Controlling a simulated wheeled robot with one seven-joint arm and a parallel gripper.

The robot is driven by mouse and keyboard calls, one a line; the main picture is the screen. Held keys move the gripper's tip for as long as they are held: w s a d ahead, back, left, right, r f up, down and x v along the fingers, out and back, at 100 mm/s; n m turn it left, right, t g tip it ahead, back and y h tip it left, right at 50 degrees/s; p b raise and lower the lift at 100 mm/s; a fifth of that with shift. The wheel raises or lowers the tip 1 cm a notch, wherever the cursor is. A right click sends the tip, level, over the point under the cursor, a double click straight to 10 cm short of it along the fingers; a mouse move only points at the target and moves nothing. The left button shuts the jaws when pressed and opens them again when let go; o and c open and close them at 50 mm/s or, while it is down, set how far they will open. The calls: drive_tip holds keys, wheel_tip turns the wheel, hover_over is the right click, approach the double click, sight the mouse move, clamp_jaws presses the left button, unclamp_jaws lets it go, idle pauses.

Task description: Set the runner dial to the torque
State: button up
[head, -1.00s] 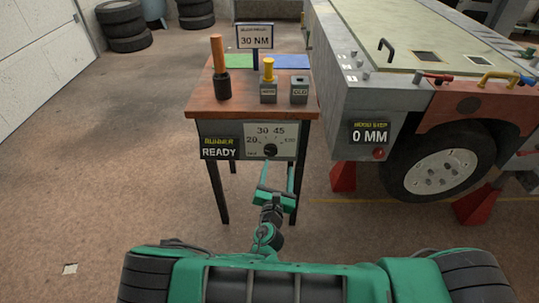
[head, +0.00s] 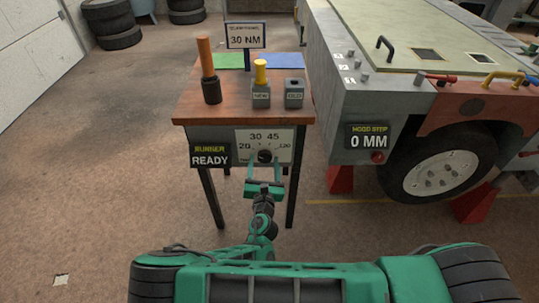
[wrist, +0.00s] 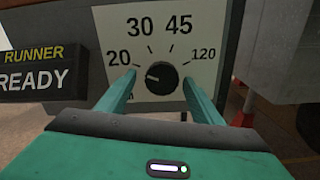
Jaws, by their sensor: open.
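The runner dial is a black round knob (wrist: 161,78) on a white plate marked 20, 30, 45 and 120. A further label at lower left is partly hidden by my finger. The knob's pale pointer mark faces left, a little below the 20 direction. The knob also shows on the bench front in the head view (head: 264,156). My gripper (head: 265,167) is open in front of the plate. In the wrist view its two green fingers appear on either side of the knob, with nothing held. Contact with it cannot be told. A sign (head: 245,40) reads 30 NM.
The RUNNER display (head: 210,155) left of the dial reads READY. The wooden bench top (head: 225,112) holds an orange-handled tool (head: 207,70) and two small grey blocks. A vehicle frame (head: 385,100) with a 0 MM display stands close on the right.

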drive_tip(key=shift+w+a, duration=0.1)
drive_tip(key=shift+w, duration=0.3)
drive_tip(key=shift+w+d, duration=0.1)
drive_tip(key=shift+d, duration=0.1)
drive_tip(key=c, duration=1.1)
drive_tip(key=shift+o, duration=0.2)
drive_tip(key=shift+a, duration=0.1)
drive_tip(key=shift+m, duration=0.3)
drive_tip(key=m, duration=0.3)
drive_tip(key=shift+d+m, duration=0.2)
drive_tip(key=shift+m, duration=2.4)
drive_tip(key=shift+d, duration=0.1)
